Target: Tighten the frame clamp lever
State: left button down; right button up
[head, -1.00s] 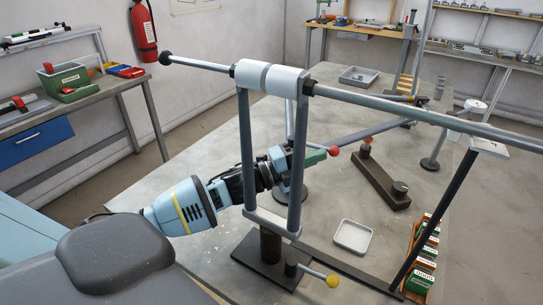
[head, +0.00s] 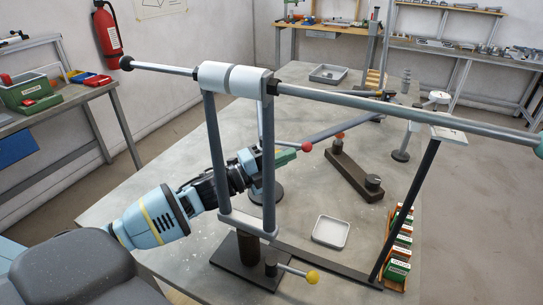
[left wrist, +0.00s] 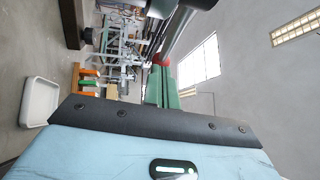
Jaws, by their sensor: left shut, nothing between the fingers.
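My left gripper (head: 284,158) is shut and empty, with its green fingers behind the right upright of the grey frame stand (head: 268,170). A red knob (head: 305,146) is just past the fingertips; I cannot tell whether they touch. In the left wrist view the green fingers (left wrist: 165,88) point up the picture, with the red knob (left wrist: 162,60) at their far end. A lever with a yellow knob (head: 312,277) sticks out from the stand's foot. I cannot tell which lever is the frame clamp's. A teal and light-blue part, probably my right gripper (head: 529,141), is cut off at the right edge.
A long grey tube (head: 400,110) crosses above the table through the white clamp block (head: 233,78). A dark post (head: 405,215) props its right part. A pale tray (head: 331,232), also in the left wrist view (left wrist: 40,100), and a rack of small boxes (head: 398,250) stand nearby.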

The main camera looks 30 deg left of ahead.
pick_arm(q)
jog(key=v, duration=0.6)
jog(key=shift+s+a+b, duration=0.15)
jog(key=shift+s+b, duration=0.1)
jog(key=shift+b, duration=0.2)
pick_arm(e)
jog(key=shift+s+a+f, duration=0.1)
jog(key=shift+s+f, duration=0.3)
jog(key=shift+f, duration=0.25)
pick_arm(q)
jog(key=shift+f, duration=0.1)
